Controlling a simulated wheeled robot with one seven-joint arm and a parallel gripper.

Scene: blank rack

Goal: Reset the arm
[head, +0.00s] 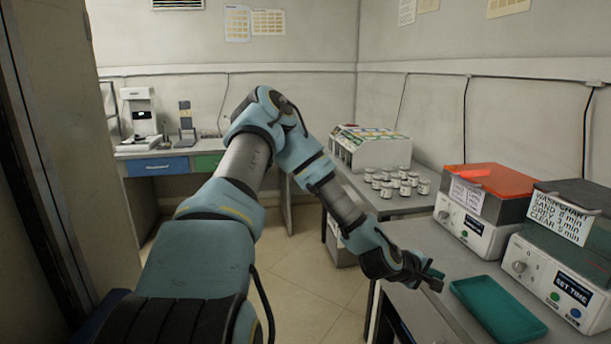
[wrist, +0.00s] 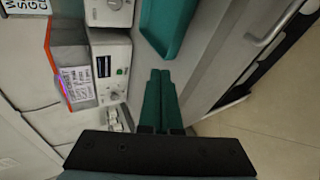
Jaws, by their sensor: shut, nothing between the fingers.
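My gripper (head: 434,278) is at the end of my blue and grey arm, which reaches forward and bends down to the right in the head view. It hangs above the left edge of the grey counter, just left of a green tray (head: 498,309). In the wrist view my gripper (wrist: 160,74) shows two green fingers side by side, shut and empty. The green tray also shows in the wrist view (wrist: 165,22), beyond the fingertips.
A machine with an orange lid (head: 487,192) and one with a dark lid (head: 567,262) stand on the counter at right. Several small jars (head: 403,187) and a white box with coloured labels (head: 366,150) sit on a grey table behind. Open floor (head: 300,285) lies left of the counter.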

